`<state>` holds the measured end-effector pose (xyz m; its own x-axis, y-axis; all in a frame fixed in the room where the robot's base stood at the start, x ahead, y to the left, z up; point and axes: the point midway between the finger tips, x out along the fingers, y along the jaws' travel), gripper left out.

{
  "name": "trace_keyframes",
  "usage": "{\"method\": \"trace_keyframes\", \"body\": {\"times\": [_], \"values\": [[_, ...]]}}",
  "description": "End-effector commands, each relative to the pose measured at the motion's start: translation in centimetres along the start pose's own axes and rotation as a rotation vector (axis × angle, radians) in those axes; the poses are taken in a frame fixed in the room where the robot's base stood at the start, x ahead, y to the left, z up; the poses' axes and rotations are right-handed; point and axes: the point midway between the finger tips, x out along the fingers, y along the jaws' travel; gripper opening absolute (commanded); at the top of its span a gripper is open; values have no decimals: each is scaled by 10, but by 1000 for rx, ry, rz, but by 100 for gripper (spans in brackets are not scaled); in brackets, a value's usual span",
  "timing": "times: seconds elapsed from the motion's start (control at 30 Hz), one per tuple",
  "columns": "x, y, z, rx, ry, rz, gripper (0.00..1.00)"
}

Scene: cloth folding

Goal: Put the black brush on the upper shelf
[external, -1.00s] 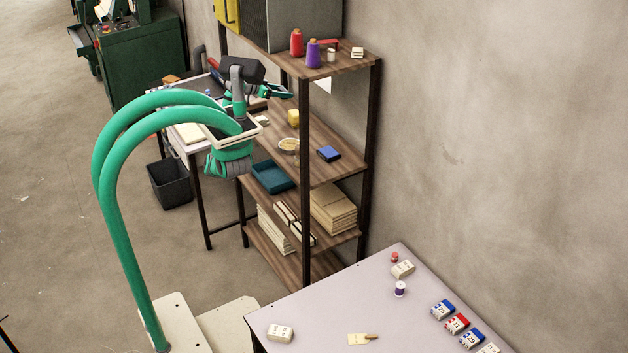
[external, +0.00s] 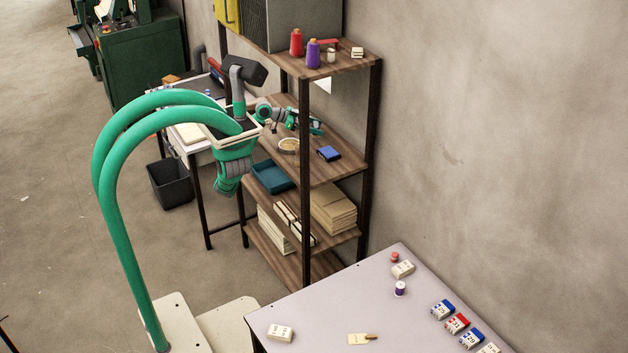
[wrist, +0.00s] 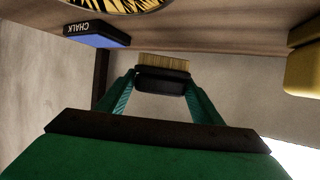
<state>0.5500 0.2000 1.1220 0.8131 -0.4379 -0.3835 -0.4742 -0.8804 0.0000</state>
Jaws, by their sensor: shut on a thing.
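The black brush (wrist: 163,78), with tan bristles, is between the fingertips of my gripper (wrist: 160,92) in the wrist view. My gripper is shut on it, bristles pointing to the picture's top. In the external view my gripper (external: 312,126) is above the shelf unit's middle board (external: 322,170), below the top board (external: 346,66); the brush cannot be made out there. In the wrist view the bristles are close to the wooden board (wrist: 220,35); I cannot tell whether they touch it.
The middle board holds a blue chalk box (external: 328,153), also in the wrist view (wrist: 97,36), and a round container (external: 288,146). A yellow object (wrist: 304,62) is at the wrist view's right. Spools, one purple (external: 313,53), stand on the top board. A dark post (external: 304,150) rises in front.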

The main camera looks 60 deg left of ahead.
Motion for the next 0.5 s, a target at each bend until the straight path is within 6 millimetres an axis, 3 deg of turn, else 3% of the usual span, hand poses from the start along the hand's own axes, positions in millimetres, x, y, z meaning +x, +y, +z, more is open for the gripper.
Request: {"method": "trace_keyframes", "body": {"times": [0.3,0.5], "values": [[13,0,34,-5,1,-2,37],[16,0,38,1,0,-2,37]]}}
